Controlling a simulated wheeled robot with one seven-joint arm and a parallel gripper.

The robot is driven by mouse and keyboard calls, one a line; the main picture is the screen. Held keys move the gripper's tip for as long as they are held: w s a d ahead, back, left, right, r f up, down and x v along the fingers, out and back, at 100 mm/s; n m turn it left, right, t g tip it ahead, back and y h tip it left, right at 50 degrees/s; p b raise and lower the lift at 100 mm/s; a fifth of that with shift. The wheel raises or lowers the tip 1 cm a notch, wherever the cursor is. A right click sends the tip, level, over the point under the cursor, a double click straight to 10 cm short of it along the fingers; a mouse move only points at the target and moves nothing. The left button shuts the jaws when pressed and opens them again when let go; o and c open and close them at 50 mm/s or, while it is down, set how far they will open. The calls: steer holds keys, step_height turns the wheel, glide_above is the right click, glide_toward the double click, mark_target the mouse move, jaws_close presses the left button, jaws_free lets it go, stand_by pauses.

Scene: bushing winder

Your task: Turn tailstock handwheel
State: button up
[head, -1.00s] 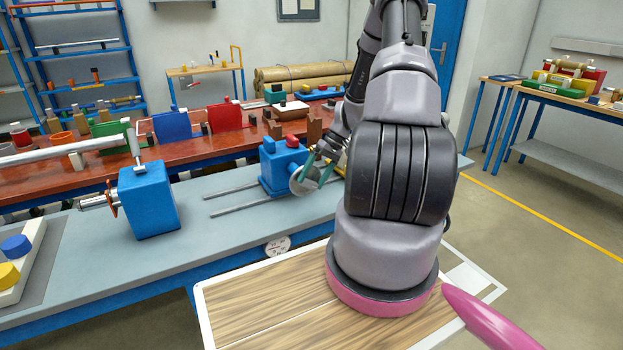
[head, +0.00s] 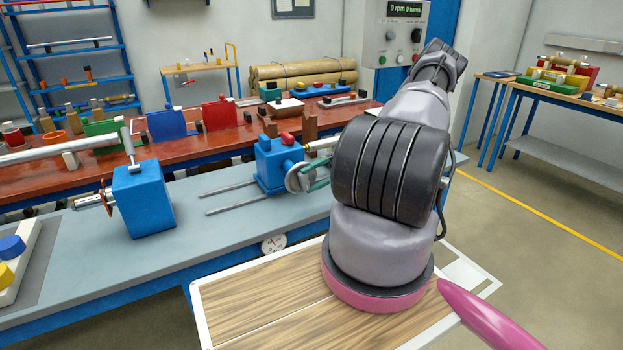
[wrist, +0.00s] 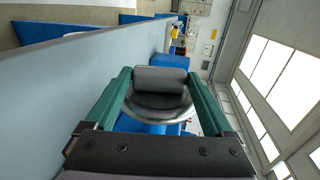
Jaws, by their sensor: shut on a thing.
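The blue tailstock (head: 272,172) stands on two rails on the grey bench, with a red knob (head: 287,138) on top. Its round metal handwheel (head: 298,178) faces right; in the wrist view the wheel's disc (wrist: 158,107) shows edge-on below its grey cylindrical handle (wrist: 160,80). My gripper (wrist: 159,76) has its two green fingers on either side of this handle, shut on it. In the head view a green finger (head: 319,185) shows just right of the wheel; my arm hides the rest of the gripper.
The blue headstock (head: 143,200) stands to the left on the bench. The rails (head: 228,198) between are clear. A red table (head: 190,145) with panels and blocks runs behind. A control box (head: 398,35) reading 0 rpm hangs at the back.

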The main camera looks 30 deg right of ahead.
steer(key=shift+y, duration=0.3)
steer(key=o, duration=1.1)
steer(key=d, duration=0.3)
steer(key=d+r, duration=0.1)
steer(key=d, duration=0.6)
steer(key=shift+w+d+r, duration=0.15)
steer(key=shift+d+r, duration=0.15)
steer(key=shift+d, duration=0.05)
